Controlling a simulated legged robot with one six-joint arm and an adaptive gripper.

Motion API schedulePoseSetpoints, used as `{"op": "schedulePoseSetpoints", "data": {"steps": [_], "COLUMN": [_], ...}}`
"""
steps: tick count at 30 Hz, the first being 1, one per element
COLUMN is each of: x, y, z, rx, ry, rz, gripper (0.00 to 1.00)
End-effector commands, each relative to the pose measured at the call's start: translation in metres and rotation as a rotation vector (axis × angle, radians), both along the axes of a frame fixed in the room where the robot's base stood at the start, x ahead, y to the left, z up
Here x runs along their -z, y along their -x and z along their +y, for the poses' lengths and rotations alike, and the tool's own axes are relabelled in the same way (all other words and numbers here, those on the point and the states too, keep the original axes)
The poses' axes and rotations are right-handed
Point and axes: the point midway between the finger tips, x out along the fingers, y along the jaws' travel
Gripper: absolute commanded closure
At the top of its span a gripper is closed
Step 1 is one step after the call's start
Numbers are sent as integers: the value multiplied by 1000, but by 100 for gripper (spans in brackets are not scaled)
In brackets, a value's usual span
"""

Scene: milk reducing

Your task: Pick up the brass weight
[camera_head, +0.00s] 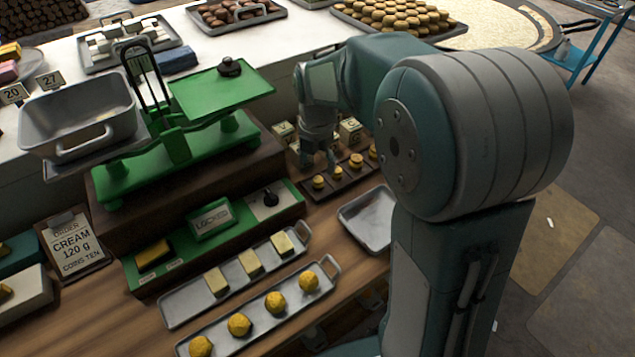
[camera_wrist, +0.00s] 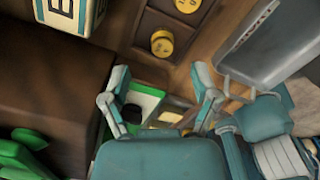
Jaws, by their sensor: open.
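Several small brass weights sit in a dark wooden rack (camera_head: 345,180) on the counter, among them the nearest brass weight (camera_head: 318,182) and the one beside it (camera_head: 337,174). My gripper (camera_head: 318,163) points down just behind the near end of this rack. In the wrist view its two fingers are spread with nothing held between them (camera_wrist: 160,80). One brass weight (camera_wrist: 162,43) shows beyond the fingertips, and another is cut by the top edge. My arm may hide part of the rack's far end.
A green balance scale (camera_head: 180,145) on a dark wooden base stands left of the gripper, with a metal scoop pan (camera_head: 78,112) and a black weight (camera_head: 230,67) on its green plate. Pale lettered blocks (camera_head: 350,130) stand behind the rack. An empty metal tray (camera_head: 370,220) lies in front.

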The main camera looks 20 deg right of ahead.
Motion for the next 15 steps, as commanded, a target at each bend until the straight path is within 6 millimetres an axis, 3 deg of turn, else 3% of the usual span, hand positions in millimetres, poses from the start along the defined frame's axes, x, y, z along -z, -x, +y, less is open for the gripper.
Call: {"op": "schedulePoseSetpoints", "data": {"steps": [10, 15], "x": [44, 55], "y": [3, 2], "z": [0, 0], "rx": [1, 1], "ry": [0, 0], "rz": [3, -1], "gripper": [22, 22]}}
